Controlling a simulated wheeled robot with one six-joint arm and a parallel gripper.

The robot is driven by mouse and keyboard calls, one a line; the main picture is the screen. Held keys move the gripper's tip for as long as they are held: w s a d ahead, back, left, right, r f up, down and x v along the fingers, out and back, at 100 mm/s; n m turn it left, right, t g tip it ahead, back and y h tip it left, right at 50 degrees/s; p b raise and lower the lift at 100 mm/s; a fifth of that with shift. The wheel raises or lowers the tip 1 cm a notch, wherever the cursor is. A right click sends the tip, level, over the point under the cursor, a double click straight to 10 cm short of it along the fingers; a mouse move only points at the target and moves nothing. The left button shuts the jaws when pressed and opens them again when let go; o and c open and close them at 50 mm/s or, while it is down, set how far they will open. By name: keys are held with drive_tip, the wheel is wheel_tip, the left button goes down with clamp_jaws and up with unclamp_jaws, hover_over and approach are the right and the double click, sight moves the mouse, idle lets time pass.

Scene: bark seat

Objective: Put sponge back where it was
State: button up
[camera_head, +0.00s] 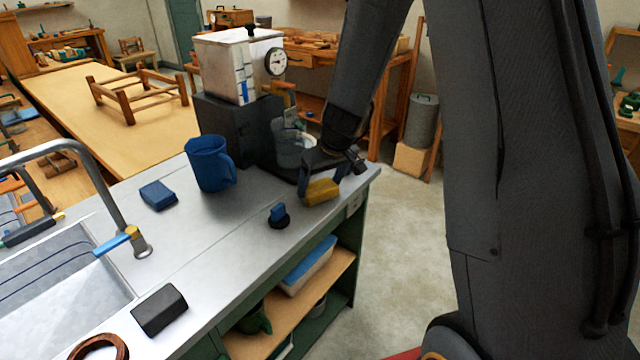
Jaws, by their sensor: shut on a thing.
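My gripper (321,180) is at the right end of the metal counter, with its fingers pointing down. It is shut on a yellow block that looks like the sponge (322,191). The yellow sponge is at or just above the counter top; I cannot tell whether it touches. A blue block (158,196), also sponge-like, lies on the counter left of the blue jug.
A blue jug (208,164) and a small blue-and-black knobbed item (279,216) stand near my gripper. Behind are a clear container (290,150) and a white box with a gauge (240,66). A dark block (159,309) lies by the sink (60,275). The mid-front counter is clear.

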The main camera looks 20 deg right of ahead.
drive_tip(key=o, duration=1.1)
drive_tip(key=shift+r+p, duration=0.3)
drive_tip(key=shift+p, duration=0.05)
drive_tip(key=v, duration=1.1)
drive_tip(key=s+f+m+g, duration=0.1)
drive_tip(key=s+f, duration=0.2)
drive_tip(key=s, duration=0.7)
drive_tip(key=s+a+f+m+g+h, duration=0.1)
drive_tip(key=s+f+g, duration=0.1)
drive_tip(key=s, duration=0.8)
drive_tip(key=shift+s+a+f+m+b, duration=0.2)
drive_tip(key=shift+a+f+m+b, duration=0.1)
drive_tip(key=shift+f+b, duration=0.1)
